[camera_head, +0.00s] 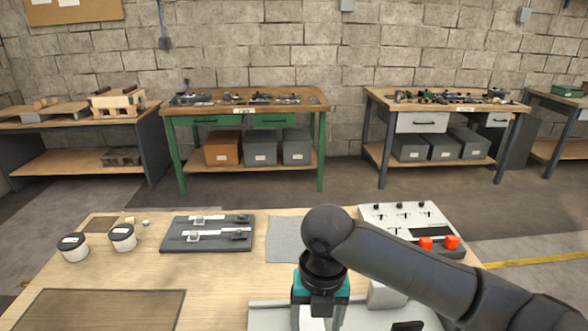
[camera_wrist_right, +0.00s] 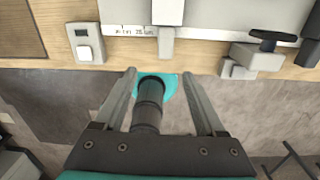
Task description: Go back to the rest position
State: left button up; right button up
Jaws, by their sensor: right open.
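My right gripper (camera_head: 318,322) hangs over the front part of the wooden workbench (camera_head: 215,290), with its arm reaching in from the lower right of the head view. In the right wrist view its two fingers (camera_wrist_right: 159,74) are spread apart, with nothing held between them. They show over the bench's front edge, with grey floor below. My left gripper is in neither view.
On the bench are a dark fixture plate (camera_head: 208,246), two lidded tubs (camera_head: 123,240), a grey mat (camera_head: 284,240) and a control box with red knobs (camera_head: 385,217). A pale tray (camera_head: 268,318) lies under the gripper.

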jog(key=s+a+f+m+t+y, duration=0.2)
jog(key=s+a+f+m+y, duration=0.4)
jog(key=m, duration=0.8)
jog(key=s+d+f+m+t+h, duration=0.1)
jog(key=s+d+f+m+h, duration=0.15)
jog(key=s+d+m, duration=0.55)
jog(key=s+d+f+m+h, duration=0.1)
jog(key=s+d+m+h, duration=0.25)
jog(key=d+m, duration=0.75)
notch_tip(320, 180, down, 24)
jog(key=s+a+f+g+b, duration=0.1)
jog(key=s+a+b, duration=0.1)
jog(key=s+d+f+g+b, duration=0.1)
jog(key=s+d+f+b, duration=0.1)
jog(key=s+f, duration=1.2)
jog(key=shift+s+d+f, duration=0.25)
jog(key=shift+s+d, duration=0.3)
